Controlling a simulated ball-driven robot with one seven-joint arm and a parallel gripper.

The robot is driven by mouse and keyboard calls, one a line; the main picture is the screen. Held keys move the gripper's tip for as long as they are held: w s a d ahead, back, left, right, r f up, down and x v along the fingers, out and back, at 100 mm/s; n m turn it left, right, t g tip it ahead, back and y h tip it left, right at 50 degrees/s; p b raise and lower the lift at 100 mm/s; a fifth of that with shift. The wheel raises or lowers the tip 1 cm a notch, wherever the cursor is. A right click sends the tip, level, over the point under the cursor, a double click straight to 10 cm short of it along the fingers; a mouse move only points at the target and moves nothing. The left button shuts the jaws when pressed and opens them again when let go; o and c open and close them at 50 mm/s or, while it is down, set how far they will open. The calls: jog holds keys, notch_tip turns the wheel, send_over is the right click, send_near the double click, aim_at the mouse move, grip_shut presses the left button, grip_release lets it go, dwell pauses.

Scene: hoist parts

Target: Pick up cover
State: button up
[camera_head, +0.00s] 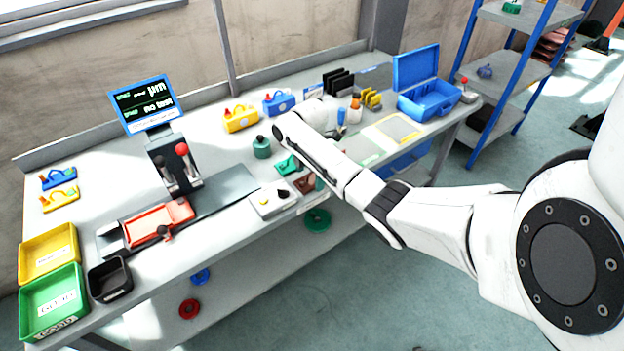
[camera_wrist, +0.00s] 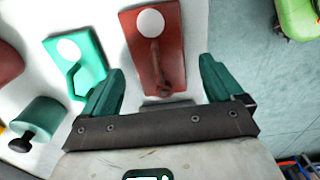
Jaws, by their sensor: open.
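In the wrist view a red-brown plate (camera_wrist: 144,27) with a white round spot and a raised bar lies on the light bench top. It may be the cover; no label confirms this. My gripper (camera_wrist: 161,68) is open, with one green finger on each side of the plate's near end. The fingers look apart from it, and nothing is held. The plate also shows in the head view (camera_head: 310,184), partly behind my arm. My gripper is hidden there. A similar green plate (camera_wrist: 85,50) lies just left of my left finger.
The head view shows a grey box (camera_head: 268,203) near the bench's front edge, a red tray (camera_head: 158,222), and an open blue case (camera_head: 428,98) at the right.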

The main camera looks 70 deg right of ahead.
jog(key=shift+f, duration=0.55)
jog(key=c, duration=1.3)
